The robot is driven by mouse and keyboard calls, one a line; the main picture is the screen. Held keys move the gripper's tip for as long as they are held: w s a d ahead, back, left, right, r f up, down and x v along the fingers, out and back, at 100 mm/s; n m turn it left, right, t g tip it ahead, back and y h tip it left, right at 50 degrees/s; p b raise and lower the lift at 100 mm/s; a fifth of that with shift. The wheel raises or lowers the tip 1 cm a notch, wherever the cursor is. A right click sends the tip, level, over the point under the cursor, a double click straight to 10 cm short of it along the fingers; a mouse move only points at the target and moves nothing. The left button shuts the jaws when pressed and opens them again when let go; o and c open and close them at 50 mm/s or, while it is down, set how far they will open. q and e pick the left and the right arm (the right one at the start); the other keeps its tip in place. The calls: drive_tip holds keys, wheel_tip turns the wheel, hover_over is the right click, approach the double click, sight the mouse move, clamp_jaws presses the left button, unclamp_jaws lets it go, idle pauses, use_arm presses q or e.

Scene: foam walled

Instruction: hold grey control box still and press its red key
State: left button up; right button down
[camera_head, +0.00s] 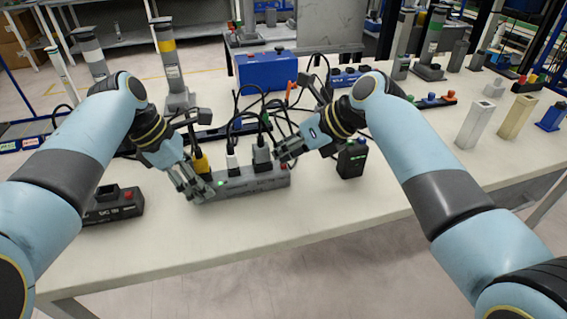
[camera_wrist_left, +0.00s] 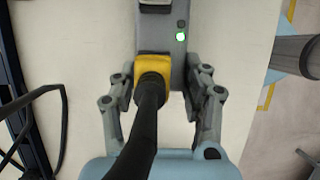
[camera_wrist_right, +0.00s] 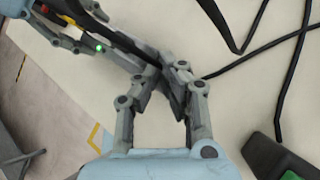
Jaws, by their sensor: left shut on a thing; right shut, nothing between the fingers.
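The grey control box (camera_head: 240,187) is a long bar on the table with a green light and a yellow, a white and a black plug on top. My left gripper (camera_head: 193,190) is shut on its left end; the left wrist view shows the fingers (camera_wrist_left: 160,105) on either side of the box (camera_wrist_left: 178,62) by the yellow plug (camera_wrist_left: 152,66). My right gripper (camera_head: 281,154) is shut and empty at the right end, beside the black plug (camera_head: 262,157). The right wrist view shows its fingertips (camera_wrist_right: 166,72) close to the box.
A dark box (camera_head: 112,207) with a red button stands at the left. A black device (camera_head: 352,160) with a green part stands right of my right gripper. Black cables loop behind the grey box. A blue case (camera_head: 267,72) stands further back. The table front is clear.

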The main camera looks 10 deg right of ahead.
drive_tip(key=shift+f, duration=0.4)
idle(0.4)
drive_tip(key=shift+r, duration=0.9)
drive_tip(key=shift+r, duration=2.5)
use_arm(q)
drive_tip(key=o, duration=1.4)
drive_tip(key=shift+r, duration=0.1)
